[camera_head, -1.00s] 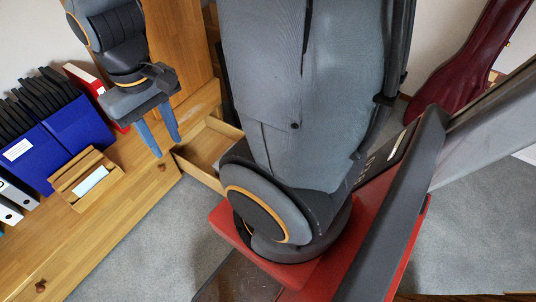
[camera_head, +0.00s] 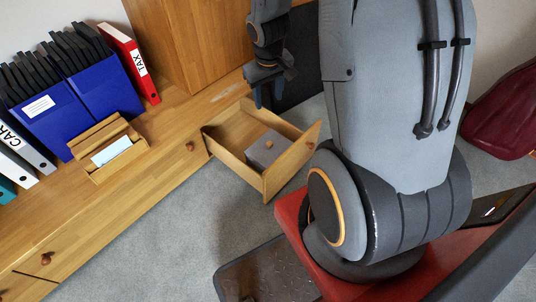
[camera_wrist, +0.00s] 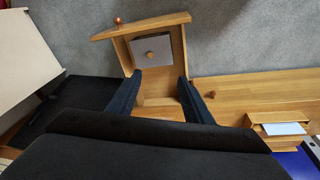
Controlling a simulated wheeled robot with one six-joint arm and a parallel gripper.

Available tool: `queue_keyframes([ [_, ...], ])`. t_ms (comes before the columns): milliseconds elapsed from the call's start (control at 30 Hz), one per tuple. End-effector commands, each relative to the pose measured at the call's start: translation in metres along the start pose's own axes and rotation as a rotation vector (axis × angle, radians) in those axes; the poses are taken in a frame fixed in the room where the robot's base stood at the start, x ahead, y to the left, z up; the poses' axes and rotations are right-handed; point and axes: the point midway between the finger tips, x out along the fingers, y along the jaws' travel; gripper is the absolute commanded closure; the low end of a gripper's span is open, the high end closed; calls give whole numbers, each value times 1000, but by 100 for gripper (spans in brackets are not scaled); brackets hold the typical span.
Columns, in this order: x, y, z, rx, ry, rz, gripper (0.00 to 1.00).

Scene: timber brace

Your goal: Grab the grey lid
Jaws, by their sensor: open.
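The grey lid (camera_head: 268,146) sits on a box inside the open drawer (camera_head: 232,162), with a small dark knob on top. In the wrist view the lid (camera_wrist: 151,47) shows as a pale grey square with its knob in the middle, near the drawer's front. My gripper (camera_head: 266,96) is at the back edge of the drawer, above it and apart from the lid. In the wrist view my gripper (camera_wrist: 160,78) has its two blue fingers spread with nothing between them; the lid lies beyond the fingertips. The box's lower part is mostly hidden.
A wooden cabinet top (camera_head: 165,140) carries a wooden card holder (camera_head: 108,150), blue file boxes (camera_head: 100,88) and a red binder (camera_head: 130,62). A wooden cupboard (camera_head: 195,40) stands behind. A dark red case (camera_head: 505,115) is at the right. Grey carpet lies in front.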

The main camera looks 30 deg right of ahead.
Motion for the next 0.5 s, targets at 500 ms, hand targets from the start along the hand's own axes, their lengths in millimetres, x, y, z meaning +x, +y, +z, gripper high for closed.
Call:
queue_keyframes([
  [500,316,51,-37,-39,169,-87,54],
])
